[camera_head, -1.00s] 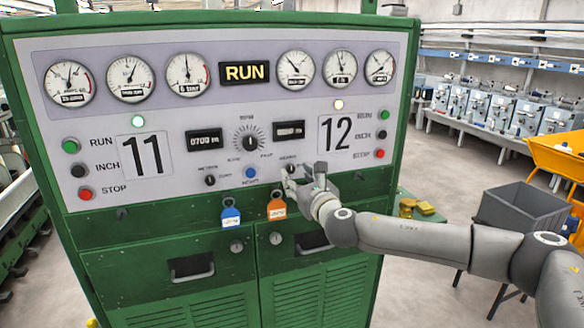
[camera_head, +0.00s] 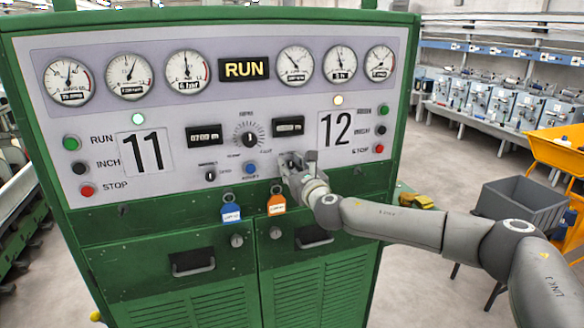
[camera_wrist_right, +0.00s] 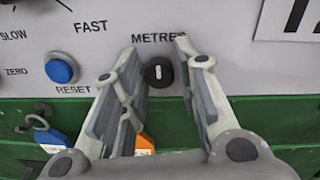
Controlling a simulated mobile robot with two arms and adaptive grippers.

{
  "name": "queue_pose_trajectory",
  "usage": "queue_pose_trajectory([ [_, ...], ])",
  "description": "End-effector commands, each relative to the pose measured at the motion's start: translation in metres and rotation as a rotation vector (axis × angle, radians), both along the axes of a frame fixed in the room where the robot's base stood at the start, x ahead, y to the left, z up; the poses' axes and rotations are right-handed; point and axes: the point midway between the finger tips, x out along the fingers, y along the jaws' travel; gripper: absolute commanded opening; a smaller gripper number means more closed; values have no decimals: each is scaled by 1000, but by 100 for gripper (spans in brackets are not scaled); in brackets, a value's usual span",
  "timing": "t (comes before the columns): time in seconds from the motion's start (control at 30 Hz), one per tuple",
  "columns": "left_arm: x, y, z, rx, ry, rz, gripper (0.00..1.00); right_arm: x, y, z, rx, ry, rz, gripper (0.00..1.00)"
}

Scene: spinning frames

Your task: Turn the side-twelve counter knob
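The side-twelve counter knob (camera_wrist_right: 158,72) is a small round black knob under the word METRES, with a pale mark on its face. In the head view it is mostly hidden by my right gripper (camera_head: 296,166), below the counter display (camera_head: 288,126) and left of the 12 plate (camera_head: 338,130). In the right wrist view my right gripper (camera_wrist_right: 157,58) is open, one finger on each side of the knob. Gaps show on both sides, wider on the right; I see no contact. My left gripper is not in view.
The blue RESET button (camera_wrist_right: 61,69) lies left of the knob. A speed dial (camera_head: 248,138) and the side-eleven knob (camera_head: 210,175) are on the same panel. Blue (camera_head: 231,212) and orange (camera_head: 276,204) tags hang just below. A grey bin (camera_head: 520,203) stands at right.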

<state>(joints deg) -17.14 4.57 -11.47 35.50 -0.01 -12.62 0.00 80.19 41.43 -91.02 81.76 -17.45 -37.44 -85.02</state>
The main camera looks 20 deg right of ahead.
Motion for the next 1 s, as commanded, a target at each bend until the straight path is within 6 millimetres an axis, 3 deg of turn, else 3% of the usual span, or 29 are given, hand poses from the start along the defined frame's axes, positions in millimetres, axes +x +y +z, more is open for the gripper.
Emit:
queue_pose_trajectory([
  [0.03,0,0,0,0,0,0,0,0,0,0,0,0,0,18],
  [0.2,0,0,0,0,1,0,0,0,0,0,0,0,0,0],
  [0.57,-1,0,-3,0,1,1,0,0,0,-1,66,3,-1,0],
  [1.0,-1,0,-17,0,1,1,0,0,1,-3,417,15,0,0],
])
